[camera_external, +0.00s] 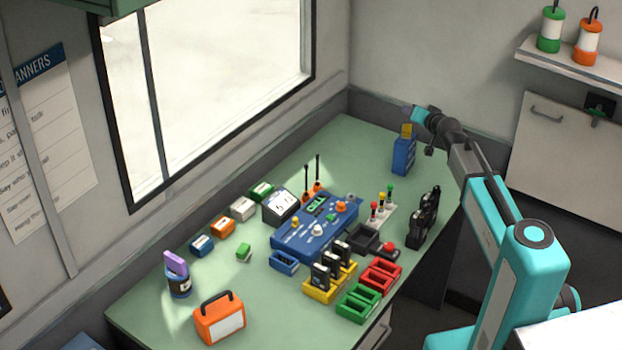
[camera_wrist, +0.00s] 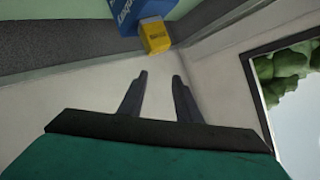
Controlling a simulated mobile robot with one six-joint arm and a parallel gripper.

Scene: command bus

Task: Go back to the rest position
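My gripper (camera_external: 412,110) is at the back right corner of the green desk, raised above the desk top. In the wrist view my gripper (camera_wrist: 160,75) shows two dark fingers apart with nothing between them. A blue box with a yellow top (camera_external: 403,155) stands upright on the desk just below my gripper. It also shows at the top of the wrist view, where its yellow part (camera_wrist: 156,36) lies beyond the fingertips. My fingers appear apart from it. My arm reaches in from the right side of the outside view.
The green desk (camera_external: 135,307) holds a blue control panel (camera_external: 290,243), a yellow rack (camera_external: 318,295) with black radios, green and red trays, and an orange case (camera_external: 219,320). A window (camera_external: 220,65) is at the left. A shelf (camera_external: 575,68) with lanterns is at upper right.

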